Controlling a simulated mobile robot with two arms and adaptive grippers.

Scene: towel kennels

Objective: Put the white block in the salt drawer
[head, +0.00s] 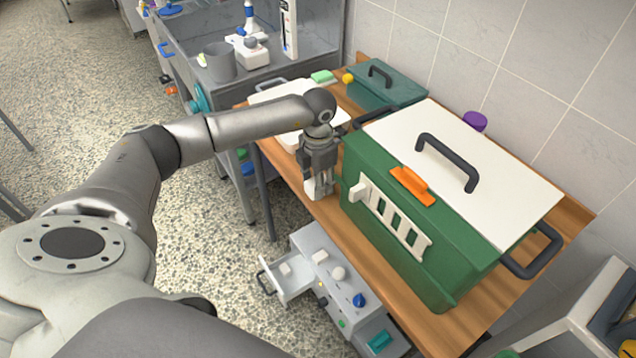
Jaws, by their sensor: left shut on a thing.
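My left gripper (318,186) points down over the near edge of the wooden table, just left of the big green box. It is shut on a white block (313,190), mostly covered by the fingers. Below stands a small grey cabinet (336,300) with a drawer (289,291) pulled open on its left side. A small pale piece lies at the back of that drawer. I cannot read a salt label. The gripper is above and behind the drawer, apart from it. My right gripper is not in view.
The green box (415,255) with a white lid (500,205) fills much of the wooden table (455,338). Small white pieces and a blue knob (360,300) sit on the cabinet top. A teal box (395,95) stands farther back. Speckled floor lies left of the drawer.

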